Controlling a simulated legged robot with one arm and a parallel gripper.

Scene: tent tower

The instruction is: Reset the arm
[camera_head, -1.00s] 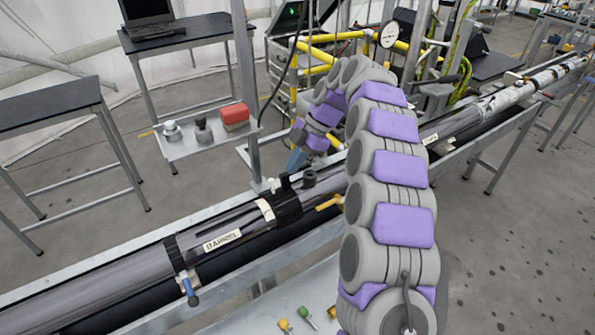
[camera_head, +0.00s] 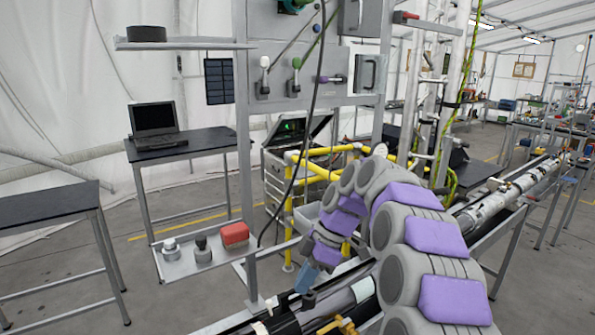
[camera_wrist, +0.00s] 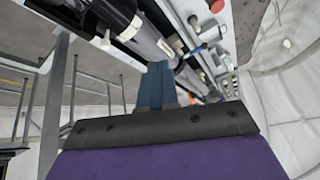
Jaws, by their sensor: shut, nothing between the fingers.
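My arm, grey with purple pads, curves up from the lower right in the head view and bends down to the left. My gripper (camera_head: 306,278) is at its end, with blue fingers pointing down just above the long dark pipe assembly (camera_head: 345,298). The fingers are shut and empty. In the wrist view the blue gripper (camera_wrist: 156,85) shows closed in the middle, with the pipe assembly (camera_wrist: 150,40) beyond it. I cannot tell whether the fingertips touch the pipe.
A small shelf (camera_head: 175,270) left of the gripper holds a red box (camera_head: 234,235) and two small grey pieces. A grey post (camera_head: 243,150) and yellow rails (camera_head: 289,215) stand close to the arm. A laptop (camera_head: 155,122) sits on a dark table behind.

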